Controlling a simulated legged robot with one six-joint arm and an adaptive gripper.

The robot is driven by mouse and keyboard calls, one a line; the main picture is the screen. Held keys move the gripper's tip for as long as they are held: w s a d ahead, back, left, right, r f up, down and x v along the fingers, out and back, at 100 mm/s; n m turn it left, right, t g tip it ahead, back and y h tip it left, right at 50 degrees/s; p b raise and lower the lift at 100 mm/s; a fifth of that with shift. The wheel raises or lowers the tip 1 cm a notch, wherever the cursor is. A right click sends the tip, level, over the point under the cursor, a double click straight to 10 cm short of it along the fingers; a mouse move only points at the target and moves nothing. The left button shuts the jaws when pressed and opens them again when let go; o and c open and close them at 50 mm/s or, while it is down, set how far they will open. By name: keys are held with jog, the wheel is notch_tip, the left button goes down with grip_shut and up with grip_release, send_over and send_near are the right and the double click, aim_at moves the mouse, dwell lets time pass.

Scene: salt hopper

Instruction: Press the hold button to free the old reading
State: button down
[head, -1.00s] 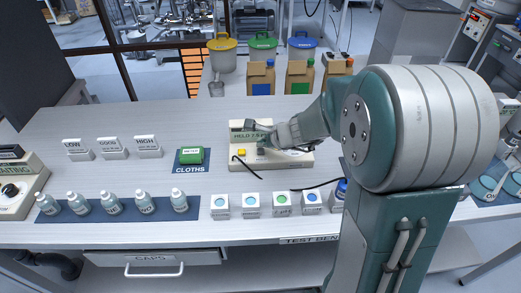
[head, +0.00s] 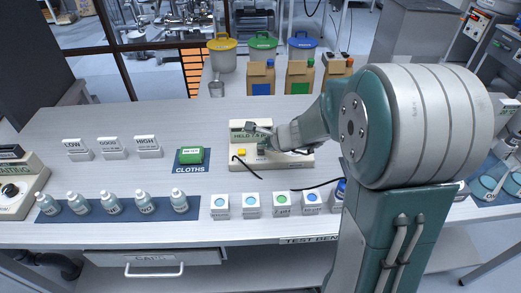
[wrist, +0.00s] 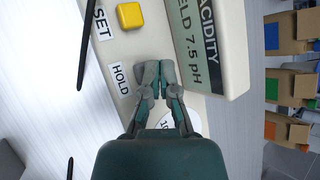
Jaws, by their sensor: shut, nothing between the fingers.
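The acidity meter (head: 292,160) is a cream box on the bench; its display (wrist: 190,30) reads HELD 7.5 pH in the wrist view. A yellow button (head: 241,152) is beside the SET label, and it also shows in the wrist view (wrist: 129,16). My gripper (wrist: 155,72) is shut and empty, its fingertips over the meter beside the HOLD label (wrist: 119,79). They hide the spot where the hold button would be in the wrist view. In the head view a dark button (head: 262,151) shows just below my gripper (head: 259,134). I cannot tell whether they touch.
Several small white boxes (head: 251,205) stand in front, and bottles (head: 112,203) stand on a blue mat to the left. A black cable (head: 246,169) runs before the meter.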

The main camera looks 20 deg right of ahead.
aim_at(262, 151)
jog(key=shift+f, duration=0.55)
dwell(0.4)
jog(key=shift+r, duration=1)
jog(key=shift+r, duration=2.5)
